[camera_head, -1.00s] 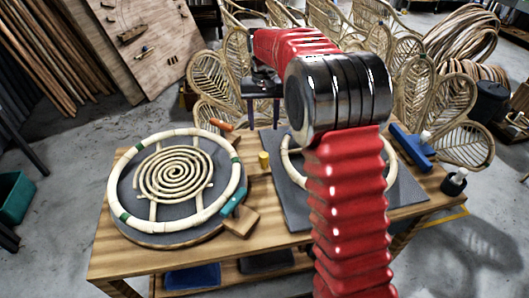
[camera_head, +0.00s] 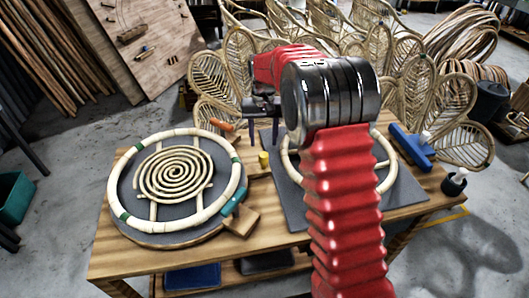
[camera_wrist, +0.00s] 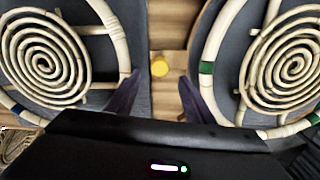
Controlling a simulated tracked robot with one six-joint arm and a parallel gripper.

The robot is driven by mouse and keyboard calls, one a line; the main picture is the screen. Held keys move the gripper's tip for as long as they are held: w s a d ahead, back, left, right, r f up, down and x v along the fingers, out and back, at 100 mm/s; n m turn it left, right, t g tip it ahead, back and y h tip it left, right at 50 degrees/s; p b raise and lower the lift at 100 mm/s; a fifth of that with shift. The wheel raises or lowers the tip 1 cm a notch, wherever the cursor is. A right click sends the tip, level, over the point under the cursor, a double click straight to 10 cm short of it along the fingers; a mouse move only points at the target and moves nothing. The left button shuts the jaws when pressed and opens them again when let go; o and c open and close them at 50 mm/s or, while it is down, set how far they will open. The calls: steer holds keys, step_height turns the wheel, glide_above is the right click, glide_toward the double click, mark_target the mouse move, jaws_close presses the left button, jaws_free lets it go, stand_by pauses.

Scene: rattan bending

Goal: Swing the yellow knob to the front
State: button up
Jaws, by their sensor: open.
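The yellow knob (camera_head: 263,158) stands upright on the wooden table, in the gap between the round board on the left and the grey mat on the right. In the wrist view the knob (camera_wrist: 160,67) shows from above as a round yellow top. My gripper (camera_head: 263,141) is above the knob, pointing down, with its two dark fingers spread and empty. In the wrist view my gripper (camera_wrist: 160,80) has one finger on each side of the knob's line, with clear space between each finger and the knob.
A rattan ring with a spiral (camera_head: 232,190) lies on the round board at left. A second ring (camera_head: 283,157) on the grey mat (camera_head: 408,190) is partly hidden by my arm. A teal-handled mallet (camera_head: 240,221), an orange-handled tool (camera_head: 221,124) and a blue tool (camera_head: 411,147) lie nearby.

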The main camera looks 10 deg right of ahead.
mark_target(264, 154)
step_height(264, 154, down, 7)
stand_by(0.4)
steer(key=shift+c, duration=0.6)
jaws_close()
steer(key=shift+d, duration=0.1)
